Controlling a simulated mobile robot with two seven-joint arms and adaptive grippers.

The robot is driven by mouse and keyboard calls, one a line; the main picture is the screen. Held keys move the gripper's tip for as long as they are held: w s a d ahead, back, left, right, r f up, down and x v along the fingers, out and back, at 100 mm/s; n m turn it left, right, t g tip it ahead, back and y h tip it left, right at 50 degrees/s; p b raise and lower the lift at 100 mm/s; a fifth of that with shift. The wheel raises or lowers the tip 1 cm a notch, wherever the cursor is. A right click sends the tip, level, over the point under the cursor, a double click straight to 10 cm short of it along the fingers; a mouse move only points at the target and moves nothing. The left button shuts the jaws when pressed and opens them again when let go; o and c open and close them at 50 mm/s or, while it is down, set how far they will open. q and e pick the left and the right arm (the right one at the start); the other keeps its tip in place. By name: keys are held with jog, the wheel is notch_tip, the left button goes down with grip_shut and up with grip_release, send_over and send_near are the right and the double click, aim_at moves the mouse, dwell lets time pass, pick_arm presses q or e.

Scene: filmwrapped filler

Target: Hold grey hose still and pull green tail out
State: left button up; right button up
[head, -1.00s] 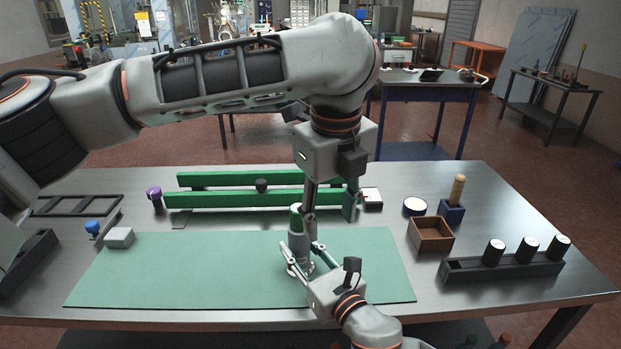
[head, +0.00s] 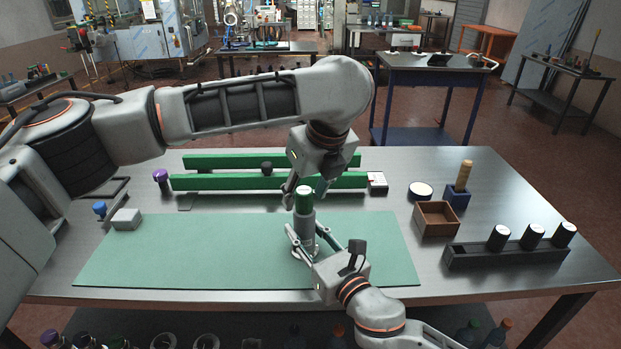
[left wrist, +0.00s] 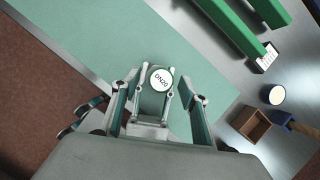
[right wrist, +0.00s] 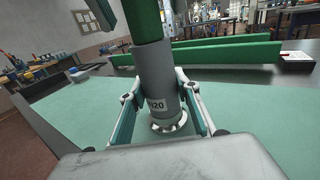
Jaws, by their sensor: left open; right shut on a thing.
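The grey hose (head: 304,234) stands upright on the green mat (head: 170,255), and the green tail (head: 304,202) sticks up out of its top. My right gripper (head: 303,246) is shut around the hose's lower part. The right wrist view shows the hose (right wrist: 157,72) between the fingers, with a white label partly hidden and the green tail (right wrist: 144,20) above. My left gripper (head: 306,187) is open around the tail's top. In the left wrist view the tail's white end disc (left wrist: 161,79), marked DN20, sits between the open fingers.
Long green rails (head: 240,182) lie behind the mat. To the right stand a wooden box (head: 436,220), a white-topped round piece (head: 420,190), a blue block with a wooden handle (head: 457,197) and a dark rack with white-topped cylinders (head: 505,257).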

pick_arm(q)
jog(key=shift+x, duration=1.05)
grip_shut()
